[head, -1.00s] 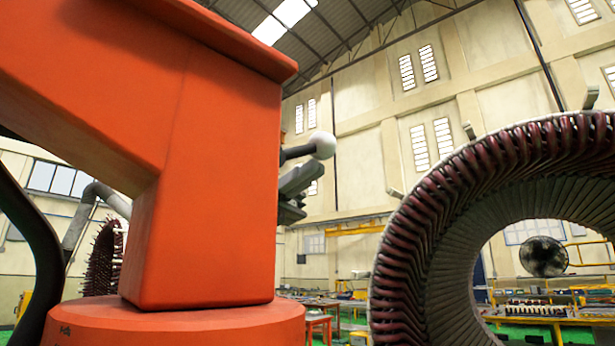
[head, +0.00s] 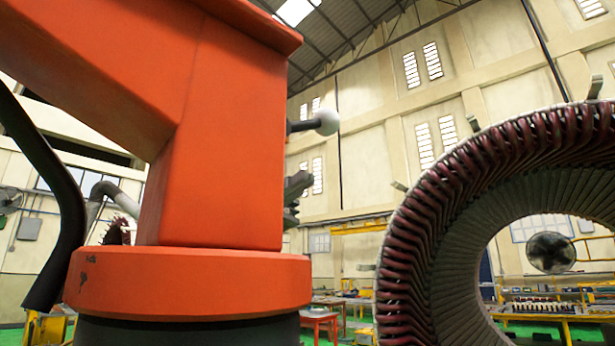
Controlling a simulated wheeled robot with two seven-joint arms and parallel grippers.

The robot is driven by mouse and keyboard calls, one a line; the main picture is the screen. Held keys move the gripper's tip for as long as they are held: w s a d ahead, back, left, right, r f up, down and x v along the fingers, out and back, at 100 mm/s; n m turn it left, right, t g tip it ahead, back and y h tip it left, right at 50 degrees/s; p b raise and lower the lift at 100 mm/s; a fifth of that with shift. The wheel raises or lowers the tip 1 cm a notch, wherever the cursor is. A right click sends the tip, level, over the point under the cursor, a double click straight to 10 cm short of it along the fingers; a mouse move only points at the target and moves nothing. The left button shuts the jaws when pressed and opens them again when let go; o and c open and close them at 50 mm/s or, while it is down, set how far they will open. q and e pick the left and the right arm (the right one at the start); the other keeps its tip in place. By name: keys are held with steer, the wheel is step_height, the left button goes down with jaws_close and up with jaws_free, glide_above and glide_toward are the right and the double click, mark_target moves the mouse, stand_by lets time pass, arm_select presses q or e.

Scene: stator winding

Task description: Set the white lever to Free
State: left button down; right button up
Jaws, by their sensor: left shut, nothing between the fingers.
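The white lever's round knob (head: 326,121) sits on a short dark rod that sticks out to the right from the upper right side of the orange machine column (head: 225,140). The rod is close to level, tilting slightly up toward the knob. My left gripper (head: 304,181) shows as a grey shape at the column's right edge, below the lever and apart from it. It is shut and empty, partly hidden by the column. No Free marking can be read. My right gripper is not in view.
The column stands on a round orange base (head: 190,283). A large stator ring with dark red windings (head: 420,220) stands to the right. Between them is open space, with low tables (head: 320,318) far behind. A black curved hose (head: 50,190) hangs at the left.

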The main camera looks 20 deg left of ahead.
arm_select(q)
steer(key=v, duration=0.7)
steer(key=shift+w+a+b, duration=0.15)
steer(key=shift+a+b, duration=0.05)
steer(key=shift+b, duration=0.15)
